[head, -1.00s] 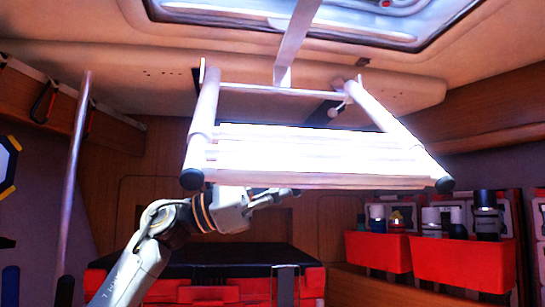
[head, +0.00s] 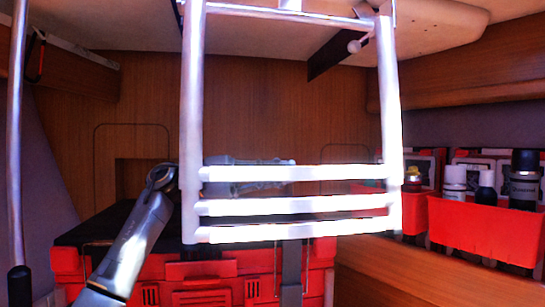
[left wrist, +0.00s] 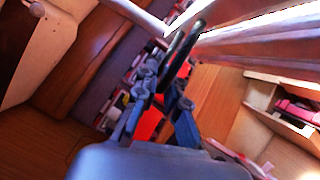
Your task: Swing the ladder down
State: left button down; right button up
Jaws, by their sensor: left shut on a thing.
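The white ladder (head: 391,120) hangs from the ceiling in the middle of the head view, its two side rails nearly upright. Its rungs (head: 290,206) sit close together at the lower end. My left gripper (head: 284,164) is behind the ladder, partly hidden by the left rail and the upper rung. In the left wrist view its dark fingers (left wrist: 186,38) are close together against a pale bar of the ladder (left wrist: 225,40), shut on it. Exactly which part they hold is hard to tell. My right gripper is in neither view.
A red case (head: 210,288) with a black top stands below and behind the ladder. Red bins (head: 485,228) with bottles and cans line the right shelf. A metal pole (head: 16,150) stands at the far left. A wooden wall (head: 100,90) closes the back.

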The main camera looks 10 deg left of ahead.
pick_arm(q)
jog(key=shift+w+a+r, duration=0.2)
jog(key=shift+w+a, duration=0.15)
jog(key=shift+w, duration=0.35)
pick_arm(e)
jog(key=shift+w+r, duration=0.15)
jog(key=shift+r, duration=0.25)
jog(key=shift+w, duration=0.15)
pick_arm(q)
jog(key=c, duration=1.5)
grip_release()
jog(key=shift+o, duration=0.3)
jog(key=shift+w, duration=0.15)
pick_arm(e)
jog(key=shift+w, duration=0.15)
